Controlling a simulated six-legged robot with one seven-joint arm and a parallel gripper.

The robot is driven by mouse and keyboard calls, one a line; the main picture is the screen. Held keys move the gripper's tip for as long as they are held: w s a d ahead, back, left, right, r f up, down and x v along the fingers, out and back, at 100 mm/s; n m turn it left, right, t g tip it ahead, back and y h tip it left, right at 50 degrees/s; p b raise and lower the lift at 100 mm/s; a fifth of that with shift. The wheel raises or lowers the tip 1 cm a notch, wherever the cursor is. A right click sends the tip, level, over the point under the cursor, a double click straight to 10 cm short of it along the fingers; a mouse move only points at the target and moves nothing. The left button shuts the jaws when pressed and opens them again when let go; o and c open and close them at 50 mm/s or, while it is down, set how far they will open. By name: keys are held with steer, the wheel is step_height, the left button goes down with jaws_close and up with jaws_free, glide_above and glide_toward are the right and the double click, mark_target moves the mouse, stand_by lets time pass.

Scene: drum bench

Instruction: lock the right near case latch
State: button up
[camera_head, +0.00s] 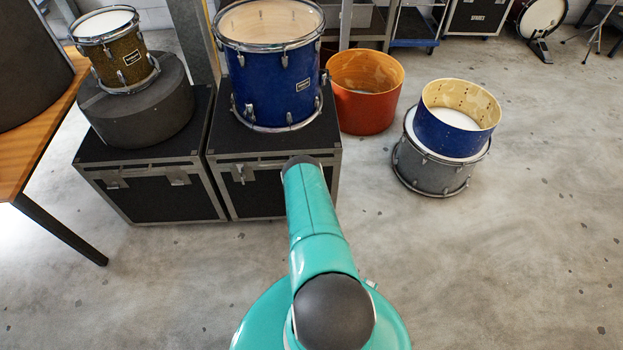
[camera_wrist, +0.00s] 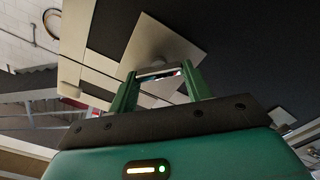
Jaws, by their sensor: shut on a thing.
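Two black cases with silver edges stand side by side on the floor in the head view, the left case (camera_head: 150,195) and the right case (camera_head: 262,196). A metal latch (camera_head: 242,174) shows on the right case's front; my arm hides the front to the right of it. In the wrist view, a pale metal latch plate (camera_wrist: 172,42) lies on a dark case face. My gripper (camera_wrist: 159,73) has its two green fingers at the plate's edge, shut on the latch's small grey part between them. The head view hides my gripper behind my arm. I cannot tell the latch's locked state.
A blue drum (camera_head: 268,80) stands on the right case. A grey round case (camera_head: 140,105) with a small drum (camera_head: 118,62) sits on the left case. An orange drum shell (camera_head: 365,105) and stacked drums (camera_head: 436,170) stand to the right. A wooden table (camera_head: 30,150) is at left.

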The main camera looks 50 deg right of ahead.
steer(key=shift+f+n, duration=0.15)
steer(key=shift+n, duration=2.25)
steer(key=shift+f+n, duration=0.1)
steer(key=shift+n, duration=2.3)
steer(key=o, duration=1)
steer(key=shift+a, duration=0.1)
steer(key=v, duration=1.3)
steer(key=shift+s+a, duration=0.2)
steer(key=shift+s, duration=0.1)
